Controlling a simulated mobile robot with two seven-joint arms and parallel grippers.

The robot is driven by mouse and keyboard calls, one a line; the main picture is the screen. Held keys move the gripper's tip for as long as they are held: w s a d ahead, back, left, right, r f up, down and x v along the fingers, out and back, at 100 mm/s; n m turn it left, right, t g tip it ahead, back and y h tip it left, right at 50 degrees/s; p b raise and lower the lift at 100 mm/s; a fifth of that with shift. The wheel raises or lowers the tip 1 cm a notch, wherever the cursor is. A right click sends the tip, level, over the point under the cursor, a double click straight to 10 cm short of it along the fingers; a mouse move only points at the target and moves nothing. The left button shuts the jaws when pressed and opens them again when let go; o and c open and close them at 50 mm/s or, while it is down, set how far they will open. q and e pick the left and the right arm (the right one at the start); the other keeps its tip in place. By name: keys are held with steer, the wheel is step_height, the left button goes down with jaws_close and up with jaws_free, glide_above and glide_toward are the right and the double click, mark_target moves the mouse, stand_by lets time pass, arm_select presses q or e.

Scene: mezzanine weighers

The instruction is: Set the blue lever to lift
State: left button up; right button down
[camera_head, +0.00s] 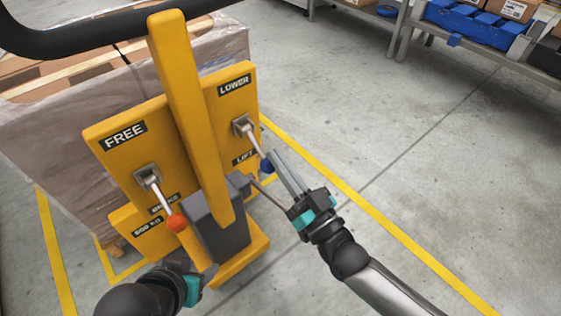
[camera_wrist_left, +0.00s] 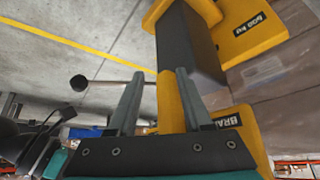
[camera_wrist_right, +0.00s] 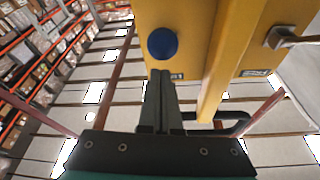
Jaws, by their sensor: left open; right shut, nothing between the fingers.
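The blue lever's knob (camera_head: 267,165) is on the yellow panel's right side. Its metal arm slants down from a bracket under the LOWER label (camera_head: 234,86), and the knob is near the LIFT label (camera_head: 243,157). My right gripper (camera_head: 277,156) is shut and empty, with its fingers right beside the knob; contact cannot be told. In the right wrist view the blue knob (camera_wrist_right: 163,43) is just past the closed fingertips (camera_wrist_right: 160,75). My left gripper (camera_head: 203,275) is open and low in front of the panel. Its parted fingers (camera_wrist_left: 159,73) show in the left wrist view, with nothing between them held.
An orange-knobbed lever (camera_head: 177,222) hangs from the FREE (camera_head: 124,135) side, near the BRAKE label. A yellow upright (camera_head: 190,110) and a grey box (camera_head: 218,230) stand between the levers. Wrapped cartons (camera_head: 50,140) are behind. Clear floor (camera_head: 400,120) lies to the right.

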arm_select(q)
steer(key=shift+w+d+f+t, duration=0.1)
steer(key=shift+w+d+t, duration=0.3)
steer(key=shift+d, duration=0.1)
arm_select(e)
steer(key=shift+w+a+f, duration=0.15)
steer(key=shift+w+f, duration=0.05)
steer(key=shift+f, duration=0.65)
steer(key=shift+f, duration=0.25)
step_height(320, 180, up, 5)
steer(key=d+p, duration=0.1)
steer(key=p, duration=0.2)
arm_select(q)
steer(key=s+a+f+g+p, duration=0.1)
steer(key=s+a+f+g, duration=0.1)
steer(key=f, duration=0.4)
steer(key=shift+s+f+g+y, duration=0.4)
steer(key=shift+s+g, duration=0.3)
steer(key=shift+s, duration=0.45)
arm_select(e)
steer(key=f+v, duration=0.2)
steer(key=v, duration=0.8)
steer(key=shift+w+a, duration=0.15)
steer(key=shift+w, duration=0.1)
arm_select(q)
steer(key=shift+r, duration=0.1)
arm_select(e)
steer(key=shift+f, duration=0.1)
